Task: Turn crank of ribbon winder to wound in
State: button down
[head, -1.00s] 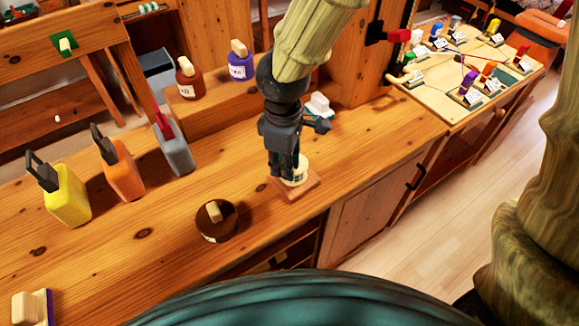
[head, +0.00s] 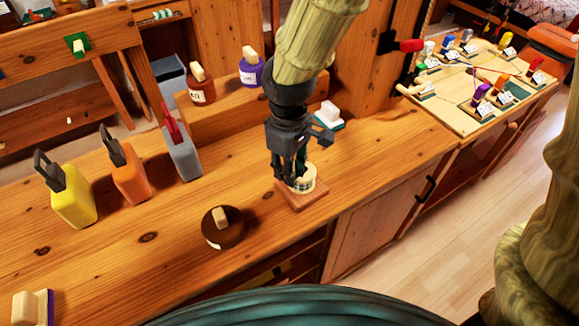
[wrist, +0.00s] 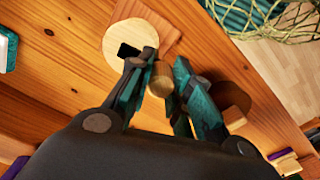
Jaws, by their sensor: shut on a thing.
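The ribbon winder stands on the bench. Its square wooden base (head: 303,200) carries a pale round spool with a dark green checked band (head: 307,184). In the wrist view I see the spool's pale round top (wrist: 128,38) with a short black crank arm (wrist: 128,50). A wooden crank knob (wrist: 161,80) is between my fingers. My gripper (head: 291,178) points down at the near left side of the spool. It is shut on the knob, and it also shows in the wrist view (wrist: 163,72). The fingers hide part of the spool in the head view.
Yellow (head: 73,197), orange (head: 130,175) and grey (head: 183,152) containers stand further left. A white-topped block (head: 329,113) sits behind. Bottles (head: 201,88) stand on a raised shelf. The bench between is clear.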

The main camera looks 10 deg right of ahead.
jog(key=c, duration=1.3)
grip_release()
jog(key=shift+o, duration=0.2)
notch_tip(320, 180, up, 12)
